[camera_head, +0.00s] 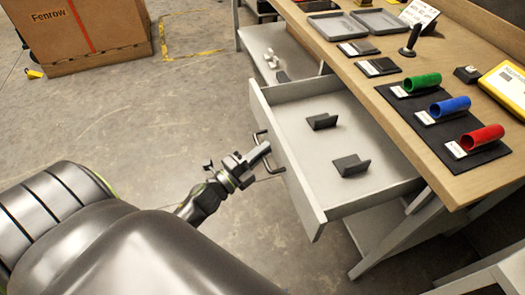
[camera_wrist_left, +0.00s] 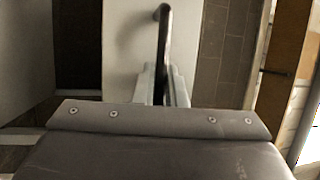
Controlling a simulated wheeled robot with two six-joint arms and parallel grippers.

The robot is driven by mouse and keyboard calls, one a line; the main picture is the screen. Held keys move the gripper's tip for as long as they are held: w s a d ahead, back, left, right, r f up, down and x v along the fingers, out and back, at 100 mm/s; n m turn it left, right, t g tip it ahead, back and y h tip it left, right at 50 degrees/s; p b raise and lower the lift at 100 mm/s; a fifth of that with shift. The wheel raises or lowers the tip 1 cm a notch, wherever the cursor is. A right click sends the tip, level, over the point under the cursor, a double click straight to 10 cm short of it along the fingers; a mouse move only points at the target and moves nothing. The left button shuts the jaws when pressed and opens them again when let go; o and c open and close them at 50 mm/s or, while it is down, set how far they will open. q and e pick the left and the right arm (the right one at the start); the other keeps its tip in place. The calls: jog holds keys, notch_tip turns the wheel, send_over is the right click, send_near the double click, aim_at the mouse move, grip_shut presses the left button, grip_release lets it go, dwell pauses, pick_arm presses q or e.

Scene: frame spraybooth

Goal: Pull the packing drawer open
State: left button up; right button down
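The packing drawer (camera_head: 362,190) is a light grey drawer under the wooden bench, and it stands pulled well out in the head view. Two dark U-shaped holders (camera_head: 351,165) sit inside it. Its dark bar handle (camera_head: 259,133) is on the front panel (camera_head: 284,160); the bar also shows in the left wrist view (camera_wrist_left: 163,35). My left gripper (camera_head: 262,153) is at the handle. In the left wrist view its fingers (camera_wrist_left: 163,86) are closed around the bar, with their tips close to the drawer front. My right gripper is not in view.
The bench top (camera_head: 403,85) carries green (camera_head: 422,83), blue (camera_head: 450,106) and red (camera_head: 482,137) tubes on a dark mat, and grey trays (camera_head: 343,25). A lower shelf (camera_head: 279,43) lies behind the drawer. A cardboard box (camera_head: 85,35) stands far left; floor between is clear.

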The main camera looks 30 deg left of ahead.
pick_arm(q)
jog(key=o, duration=0.4)
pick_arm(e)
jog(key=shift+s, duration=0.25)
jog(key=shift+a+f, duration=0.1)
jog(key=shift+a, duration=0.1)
